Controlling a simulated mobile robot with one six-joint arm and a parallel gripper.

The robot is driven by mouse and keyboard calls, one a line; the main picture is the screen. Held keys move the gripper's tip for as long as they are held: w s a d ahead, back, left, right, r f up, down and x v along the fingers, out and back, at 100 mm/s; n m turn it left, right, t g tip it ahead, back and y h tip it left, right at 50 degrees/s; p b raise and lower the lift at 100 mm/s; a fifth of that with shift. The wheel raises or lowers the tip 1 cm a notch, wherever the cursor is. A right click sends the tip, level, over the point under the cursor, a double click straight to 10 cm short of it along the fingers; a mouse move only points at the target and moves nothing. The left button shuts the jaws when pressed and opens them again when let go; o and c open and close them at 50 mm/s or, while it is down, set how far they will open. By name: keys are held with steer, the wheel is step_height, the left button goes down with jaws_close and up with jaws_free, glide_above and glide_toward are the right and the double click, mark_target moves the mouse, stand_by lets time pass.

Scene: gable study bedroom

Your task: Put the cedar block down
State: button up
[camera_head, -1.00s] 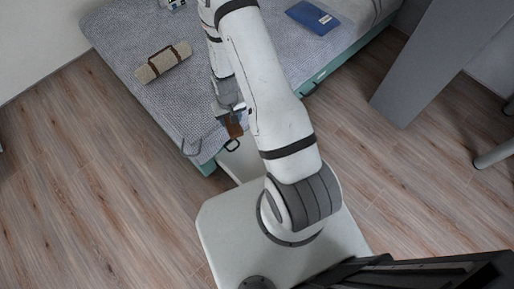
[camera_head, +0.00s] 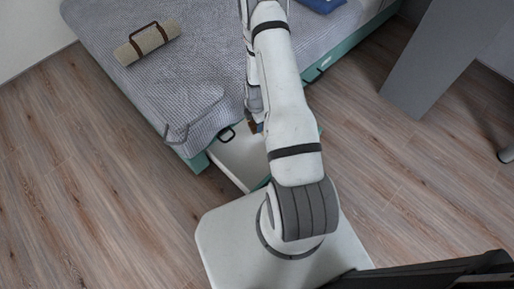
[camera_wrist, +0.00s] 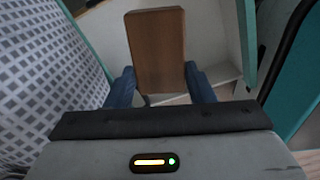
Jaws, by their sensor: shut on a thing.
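The cedar block (camera_wrist: 157,50) is a brown wooden piece, upright in the wrist view between the two blue fingers of my gripper (camera_wrist: 162,88). My gripper is shut on it. Behind the block in the wrist view is a white, open box-like space with pale walls (camera_wrist: 218,40). In the head view only a small brown bit of the block (camera_head: 254,127) shows beside my arm, which hides most of my gripper. The block is over or near the white drawer (camera_head: 240,160) at the bed's side; I cannot tell whether it touches anything.
The bed (camera_head: 150,85) has a grey knitted cover and a teal frame. A rolled beige mat (camera_head: 147,42) with dark straps and a blue item (camera_head: 322,4) lie on it. A grey panel (camera_head: 432,60) stands at right. Wooden floor is clear at left.

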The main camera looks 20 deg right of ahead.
step_height(320, 180, down, 6)
steer(key=d+n+b, duration=0.3)
steer(key=b, duration=0.5)
glide_toward(261, 151)
steer(key=shift+n, duration=0.3)
step_height(261, 151, down, 5)
steer(key=shift+a+f, duration=0.1)
steer(key=shift+a, duration=0.05)
steer(key=shift+f, duration=0.25)
steer(key=o, duration=1)
steer(key=shift+r, duration=0.1)
